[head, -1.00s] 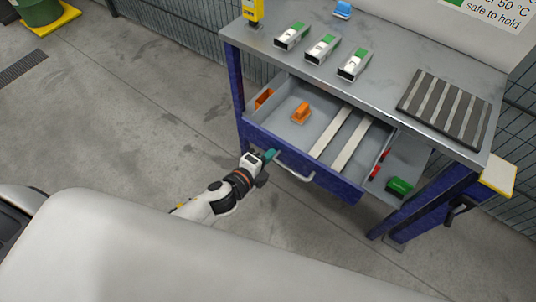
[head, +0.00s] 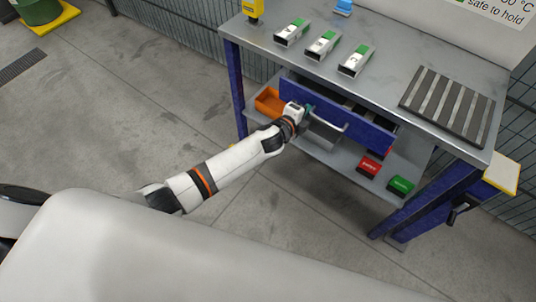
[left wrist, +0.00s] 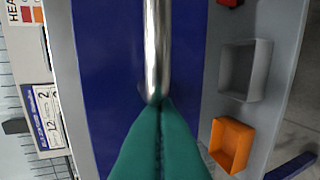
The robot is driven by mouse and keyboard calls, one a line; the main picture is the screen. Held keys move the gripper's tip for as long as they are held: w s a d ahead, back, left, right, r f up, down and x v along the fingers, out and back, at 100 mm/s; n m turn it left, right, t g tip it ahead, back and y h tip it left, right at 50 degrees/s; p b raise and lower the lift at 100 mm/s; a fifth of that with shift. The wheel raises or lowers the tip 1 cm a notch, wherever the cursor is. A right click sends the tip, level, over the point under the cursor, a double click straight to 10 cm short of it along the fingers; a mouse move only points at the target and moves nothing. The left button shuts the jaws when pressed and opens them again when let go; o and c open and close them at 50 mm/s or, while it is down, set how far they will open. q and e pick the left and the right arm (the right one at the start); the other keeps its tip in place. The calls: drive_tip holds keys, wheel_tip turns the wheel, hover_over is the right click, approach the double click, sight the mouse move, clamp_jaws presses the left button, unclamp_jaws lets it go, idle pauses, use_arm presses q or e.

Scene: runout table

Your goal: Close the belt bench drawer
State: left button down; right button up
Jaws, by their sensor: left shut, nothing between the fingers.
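The drawer's blue front (head: 368,130) sits close under the bench top, with a narrow strip of its inside showing above the front, so it is slightly open. Its pale bar handle (head: 333,124) runs across the front and also shows in the left wrist view (left wrist: 157,45). My left gripper (head: 309,110) is at the left end of the handle, against or very near the front. In the left wrist view its teal fingers (left wrist: 159,103) are shut together with nothing between them, tips at the handle's end. Exact contact cannot be told. My right gripper is not in view.
The grey bench top (head: 385,83) carries several metal parts with green ends and a dark slatted mat (head: 447,106). The lower shelf holds an orange bin (head: 268,101), a red box (head: 369,166) and a green box (head: 401,185). Floor left of the bench is clear.

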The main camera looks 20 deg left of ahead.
sight(310, 102)
use_arm(q)
drive_tip(key=w, duration=0.2)
drive_tip(key=w+d+b, duration=0.1)
drive_tip(key=w, duration=0.1)
drive_tip(key=shift+d, duration=0.15)
drive_tip(key=shift+r, duration=0.15)
drive_tip(key=shift+w+r, duration=0.1)
drive_tip(key=shift+r, duration=0.1)
